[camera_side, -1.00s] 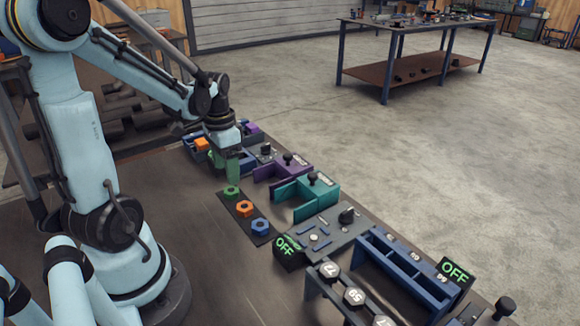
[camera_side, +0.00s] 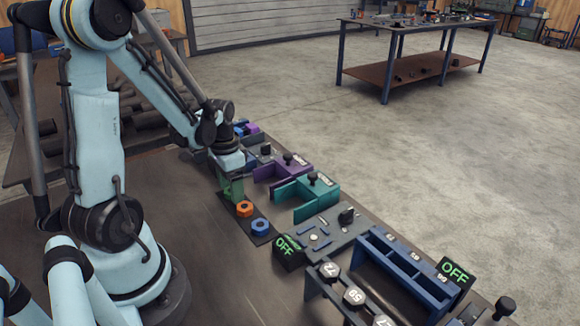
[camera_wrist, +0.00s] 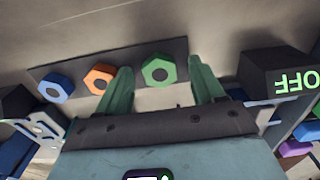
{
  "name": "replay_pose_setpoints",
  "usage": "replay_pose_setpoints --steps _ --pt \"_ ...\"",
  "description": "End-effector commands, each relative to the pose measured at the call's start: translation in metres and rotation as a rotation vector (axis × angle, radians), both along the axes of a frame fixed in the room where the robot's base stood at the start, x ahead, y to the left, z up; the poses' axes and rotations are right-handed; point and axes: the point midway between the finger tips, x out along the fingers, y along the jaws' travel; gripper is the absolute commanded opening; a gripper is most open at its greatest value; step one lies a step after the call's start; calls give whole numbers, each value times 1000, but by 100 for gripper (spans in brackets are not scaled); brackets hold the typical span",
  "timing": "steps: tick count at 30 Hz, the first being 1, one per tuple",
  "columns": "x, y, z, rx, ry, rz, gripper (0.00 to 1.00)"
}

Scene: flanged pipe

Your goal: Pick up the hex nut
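Three hex nuts stand in a row on a dark mat (camera_side: 250,232): a green nut (camera_wrist: 158,70), an orange nut (camera_side: 244,209) and a blue nut (camera_side: 260,226). In the wrist view the orange nut (camera_wrist: 99,79) and blue nut (camera_wrist: 56,88) lie left of the green one. My gripper (camera_side: 233,190) is low over the mat's far end. In the wrist view its green fingers (camera_wrist: 160,66) are apart, one on each side of the green nut, with gaps showing. The side view hides most of the green nut behind the fingers.
A purple holder (camera_side: 280,170) and a teal holder (camera_side: 305,195) stand right of the mat. A grey panel (camera_side: 330,228) and a black box reading OFF (camera_side: 287,247) are nearer the camera. The table left of the mat is clear.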

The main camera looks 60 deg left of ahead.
Motion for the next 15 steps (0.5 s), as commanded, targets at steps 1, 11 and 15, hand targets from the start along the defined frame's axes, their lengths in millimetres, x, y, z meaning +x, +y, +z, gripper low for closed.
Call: replay_pose_setpoints --steps 1,11,15 --pt "0 0 0 0 0 0 60" --pt "0 0 0 0 0 0 10" --pt "0 0 0 0 0 0 5"
